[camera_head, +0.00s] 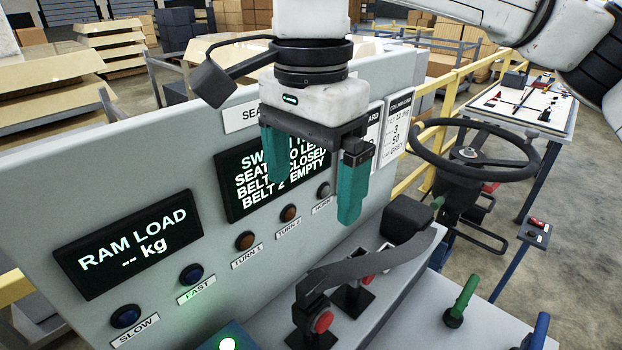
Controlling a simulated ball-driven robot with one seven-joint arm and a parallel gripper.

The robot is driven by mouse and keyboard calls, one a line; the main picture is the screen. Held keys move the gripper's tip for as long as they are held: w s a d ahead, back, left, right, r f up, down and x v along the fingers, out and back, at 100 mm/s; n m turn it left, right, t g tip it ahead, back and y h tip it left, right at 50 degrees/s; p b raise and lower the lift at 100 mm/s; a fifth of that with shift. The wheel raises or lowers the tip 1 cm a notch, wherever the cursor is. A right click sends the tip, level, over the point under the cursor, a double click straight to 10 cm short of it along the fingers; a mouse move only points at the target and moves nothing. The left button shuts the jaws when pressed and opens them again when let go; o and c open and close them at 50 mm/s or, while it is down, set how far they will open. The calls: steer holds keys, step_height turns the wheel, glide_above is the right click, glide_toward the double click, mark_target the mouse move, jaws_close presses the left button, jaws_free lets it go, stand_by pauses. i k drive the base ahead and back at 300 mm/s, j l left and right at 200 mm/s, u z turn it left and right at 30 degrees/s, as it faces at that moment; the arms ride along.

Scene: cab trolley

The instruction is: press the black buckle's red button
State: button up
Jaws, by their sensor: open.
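A black buckle (307,318) with a round red button (322,321) stands at the bottom centre on the grey console. A dark strap (375,262) runs from it up to a black block (408,217). A second black buckle (354,300) with a red part (368,280) stands just behind, partly hidden by the strap. My gripper (312,200) points down with its teal fingers apart and nothing between them. It is above and behind the front buckle in the picture, apart from both buckles.
A slanted panel (130,190) with two displays and several round buttons stands behind my gripper. A black steering wheel (475,150) is at right. A green lever (461,300) and a blue lever (536,332) stand right of the buckles.

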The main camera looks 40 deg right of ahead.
mark_target(325, 321)
steer(key=k, duration=1)
